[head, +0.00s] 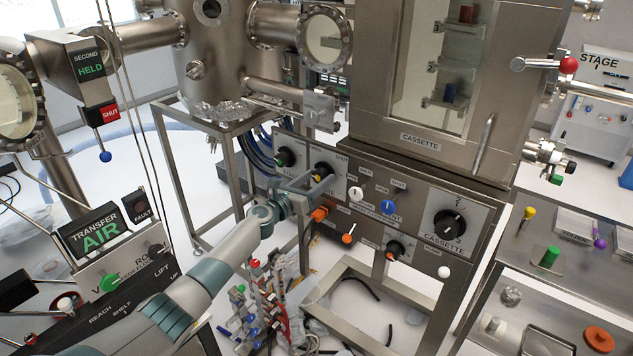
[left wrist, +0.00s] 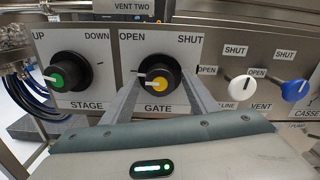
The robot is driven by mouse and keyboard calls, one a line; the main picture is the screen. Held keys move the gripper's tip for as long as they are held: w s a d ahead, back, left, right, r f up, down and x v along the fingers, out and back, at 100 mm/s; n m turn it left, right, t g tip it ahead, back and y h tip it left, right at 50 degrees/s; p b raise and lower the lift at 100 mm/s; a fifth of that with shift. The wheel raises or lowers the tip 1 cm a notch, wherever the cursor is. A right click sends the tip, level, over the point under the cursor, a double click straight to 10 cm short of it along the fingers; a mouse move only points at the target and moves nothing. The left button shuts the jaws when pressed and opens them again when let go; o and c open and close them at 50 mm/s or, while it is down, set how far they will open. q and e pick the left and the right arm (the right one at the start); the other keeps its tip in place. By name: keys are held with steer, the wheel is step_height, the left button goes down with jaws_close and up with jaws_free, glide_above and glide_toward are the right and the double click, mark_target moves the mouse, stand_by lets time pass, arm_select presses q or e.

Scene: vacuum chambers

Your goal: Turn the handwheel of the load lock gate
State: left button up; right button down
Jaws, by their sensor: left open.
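The gate handwheel is a black knob with a yellow centre (left wrist: 160,82), on a panel plate marked GATE, OPEN at left and SHUT at right. Its white mark points left. In the head view the handwheel (head: 322,170) is partly hidden by my left gripper (head: 318,182). In the left wrist view my left gripper (left wrist: 158,95) is open, with one finger low on each side of the handwheel. I cannot tell whether the fingers touch it. My right gripper is not in view.
A green-centred STAGE knob (left wrist: 57,82) sits left of the handwheel. White (left wrist: 242,89) and blue (left wrist: 296,90) valve knobs sit to its right.

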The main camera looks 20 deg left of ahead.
arm_select(q)
steer(key=c, duration=1)
steer(key=shift+c, duration=0.2)
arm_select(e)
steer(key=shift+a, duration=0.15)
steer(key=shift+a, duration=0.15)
